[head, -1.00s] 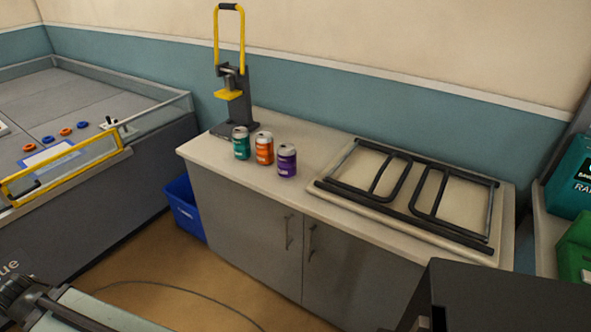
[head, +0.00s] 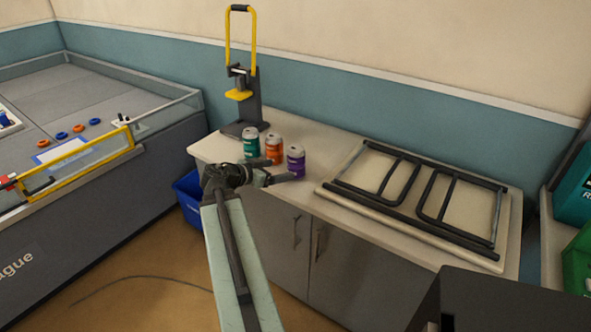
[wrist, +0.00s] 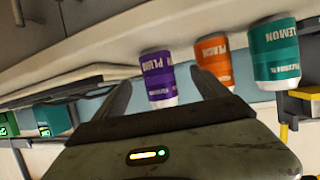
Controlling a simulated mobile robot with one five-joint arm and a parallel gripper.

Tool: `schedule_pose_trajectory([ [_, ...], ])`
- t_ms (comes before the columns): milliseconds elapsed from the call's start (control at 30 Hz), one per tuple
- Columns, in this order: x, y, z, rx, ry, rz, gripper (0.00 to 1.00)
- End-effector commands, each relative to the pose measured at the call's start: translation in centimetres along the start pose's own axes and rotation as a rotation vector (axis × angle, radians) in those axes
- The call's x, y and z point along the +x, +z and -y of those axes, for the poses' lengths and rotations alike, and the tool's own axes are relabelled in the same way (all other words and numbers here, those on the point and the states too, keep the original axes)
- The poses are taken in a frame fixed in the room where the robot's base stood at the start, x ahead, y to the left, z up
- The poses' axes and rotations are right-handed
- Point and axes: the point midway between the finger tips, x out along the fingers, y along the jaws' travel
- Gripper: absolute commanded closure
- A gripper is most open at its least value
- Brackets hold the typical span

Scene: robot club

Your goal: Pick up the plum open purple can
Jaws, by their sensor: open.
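The purple can (head: 295,161) stands upright on the counter, at the right end of a row of three cans. In the wrist view the picture is upside down, and the purple can (wrist: 158,80) reads "PLUM". My gripper (head: 290,177) is at the counter's front edge, just in front of the purple can. In the wrist view my open gripper (wrist: 165,82) has one finger on each side of the purple can's image. Nothing shows between the fingers except that can beyond them; contact cannot be told.
An orange can (head: 273,149) stands close left of the purple one, and a teal can (head: 251,143) beyond it. A can crusher (head: 243,105) with a yellow handle stands behind. A folded-leg table (head: 330,187) lies on the counter's right. A blue bin (head: 190,203) is below left.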

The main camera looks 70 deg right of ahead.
Motion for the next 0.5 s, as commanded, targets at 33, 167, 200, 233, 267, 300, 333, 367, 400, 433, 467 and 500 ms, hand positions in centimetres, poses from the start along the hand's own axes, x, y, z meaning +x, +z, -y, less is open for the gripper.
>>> schedule_pose_trajectory([
  [33, 0.1, -0.1, -0.1, 0.003, 0.001, -0.002, 0.16],
  [167, 1.0, 0.1, 0.0, 0.002, 0.001, -0.001, 0.16],
  [200, 1.5, 0.2, 0.0, 0.002, 0.001, -0.001, 0.16],
  [233, 1.9, 0.2, 0.0, 0.002, 0.001, -0.001, 0.16],
  [267, 2.3, 0.2, 0.0, 0.001, 0.001, -0.001, 0.16],
  [300, 2.6, 0.2, 0.0, 0.001, 0.001, -0.001, 0.16],
  [333, 2.7, 0.1, 0.0, 0.0, 0.0, -0.001, 0.16],
  [367, 2.7, 0.1, 0.0, 0.0, 0.0, 0.0, 0.16],
  [400, 2.7, 0.1, 0.0, -0.001, -0.001, 0.0, 0.16],
  [433, 2.9, 0.1, -0.1, -0.001, -0.001, 0.0, 0.16],
  [467, 3.1, 0.1, -0.1, -0.001, -0.001, 0.0, 0.16],
  [500, 3.5, 0.2, -0.2, -0.001, 0.0, 0.0, 0.16],
])
